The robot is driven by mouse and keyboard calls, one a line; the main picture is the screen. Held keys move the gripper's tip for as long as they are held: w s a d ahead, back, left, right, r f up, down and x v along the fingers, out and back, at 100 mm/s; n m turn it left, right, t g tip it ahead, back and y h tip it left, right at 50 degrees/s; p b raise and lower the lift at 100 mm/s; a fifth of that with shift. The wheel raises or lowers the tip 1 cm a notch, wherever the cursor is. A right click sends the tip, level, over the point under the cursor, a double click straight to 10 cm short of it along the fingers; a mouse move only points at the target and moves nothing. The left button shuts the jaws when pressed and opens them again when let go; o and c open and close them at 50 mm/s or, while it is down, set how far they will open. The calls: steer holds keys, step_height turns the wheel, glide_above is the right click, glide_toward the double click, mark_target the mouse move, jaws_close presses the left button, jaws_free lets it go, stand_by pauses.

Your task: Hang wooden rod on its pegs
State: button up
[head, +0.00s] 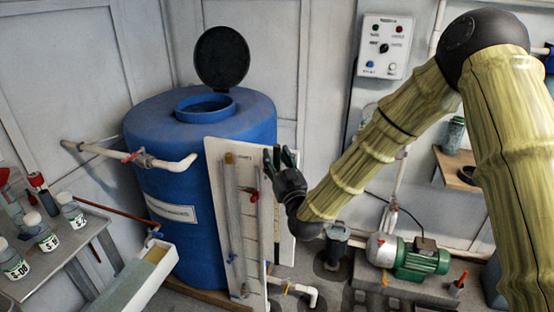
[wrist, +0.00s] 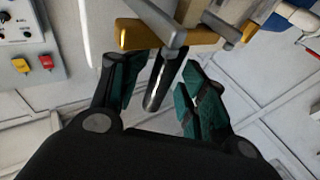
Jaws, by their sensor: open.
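My gripper (head: 279,156) is open at the upper right edge of a white upright board (head: 219,150) in front of the blue tank. In the wrist view, a dark shiny cylinder (wrist: 164,82) lies between the spread fingers of my gripper (wrist: 158,70); I cannot tell whether they touch it. An orange-yellow bar (wrist: 140,36) and a grey bar (wrist: 152,18) cross just beyond the fingertips. On the board, a long grey upright piece (head: 231,215) has a yellow-brown top. I cannot tell for sure which piece is the wooden rod, nor make out its pegs.
The blue tank (head: 170,130) has its black lid (head: 222,58) raised. A white pipe with a red valve (head: 135,156) sticks out left. A bench (head: 70,240) with bottles stands at left. A green pump (head: 420,258) is low right; a control box (head: 386,46) is on the wall.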

steer(key=v, duration=1.2)
steer(key=s+d+f+m+g+h, duration=0.1)
steer(key=s+d+f+g+h, duration=0.3)
steer(key=f, duration=1)
steer(key=s+d+f+g+y, duration=0.15)
steer(key=s+f+g, duration=0.5)
steer(key=f, duration=0.75)
steer(key=s+d+f+m+g+h, duration=0.1)
steer(key=s+d+f+g, duration=0.2)
steer(key=s, duration=0.7)
steer(key=s+d+f+m+g+h, duration=0.1)
steer(key=s+d+f+g+h, duration=0.1)
steer(key=s+d+f, duration=0.4)
steer(key=s+d+f+m+g+h, duration=0.1)
steer(key=s+d+f+g, duration=0.3)
steer(key=s, duration=1)
step_height(320, 180, down, 2)
steer(key=shift+f, duration=0.15)
steer(key=shift+w+d, duration=0.1)
steer(key=shift+d, duration=0.05)
